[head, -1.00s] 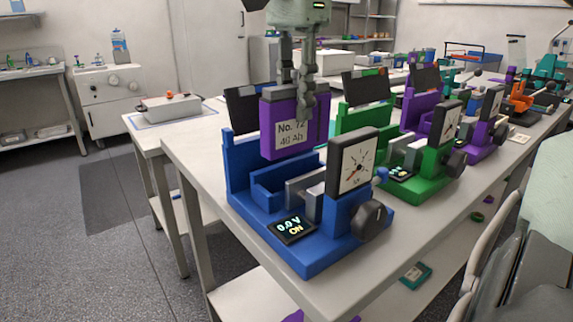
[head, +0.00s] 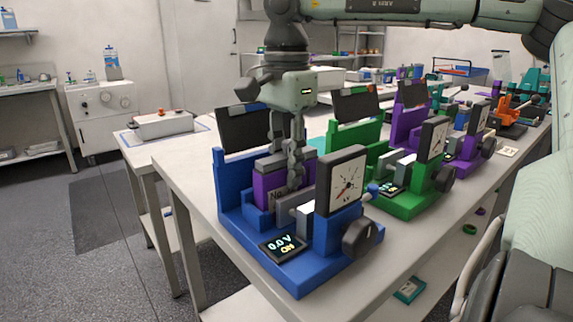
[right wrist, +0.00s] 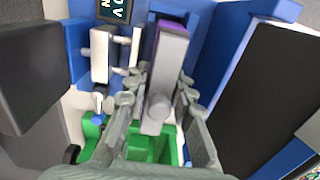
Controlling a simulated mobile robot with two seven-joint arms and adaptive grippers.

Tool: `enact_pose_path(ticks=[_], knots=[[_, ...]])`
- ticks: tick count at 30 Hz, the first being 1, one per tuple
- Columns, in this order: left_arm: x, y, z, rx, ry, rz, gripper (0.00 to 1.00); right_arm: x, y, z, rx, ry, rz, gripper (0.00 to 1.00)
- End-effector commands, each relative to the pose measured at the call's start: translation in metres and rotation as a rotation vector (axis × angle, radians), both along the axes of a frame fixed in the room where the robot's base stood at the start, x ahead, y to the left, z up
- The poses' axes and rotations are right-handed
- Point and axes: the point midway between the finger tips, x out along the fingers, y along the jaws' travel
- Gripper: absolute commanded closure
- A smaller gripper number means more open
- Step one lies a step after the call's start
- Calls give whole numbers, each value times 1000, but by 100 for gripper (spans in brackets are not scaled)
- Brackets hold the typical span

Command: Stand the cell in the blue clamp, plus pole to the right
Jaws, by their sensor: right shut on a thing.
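My right gripper (head: 288,165) comes from above and is shut on the cell's upper part. In the right wrist view, its fingers (right wrist: 157,95) lie on both sides of a grey bar with a round end, and purple (right wrist: 171,22) shows beyond. I cannot tell which pole is which. My left gripper is not in view.
A green clamp (head: 412,205) stands close to the right, with purple ones beyond. A dark panel (head: 245,128) rises behind the blue clamp.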

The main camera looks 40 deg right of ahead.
Motion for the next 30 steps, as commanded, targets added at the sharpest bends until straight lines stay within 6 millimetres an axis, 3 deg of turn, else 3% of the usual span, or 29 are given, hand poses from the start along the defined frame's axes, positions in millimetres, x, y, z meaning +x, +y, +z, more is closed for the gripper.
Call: enact_pose_path(ticks=[1,6,17,20,30], knots=[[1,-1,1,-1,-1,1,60,0,0,-1,0,0,0,75],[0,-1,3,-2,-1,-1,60,0,0,0,0,0,0,56],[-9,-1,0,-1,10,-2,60,0,0,3,-1,-1,0,56],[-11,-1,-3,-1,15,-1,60,0,0,15,-1,-2,-2,56],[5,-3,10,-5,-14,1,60,0,0,88,0,-3,-4,56]])
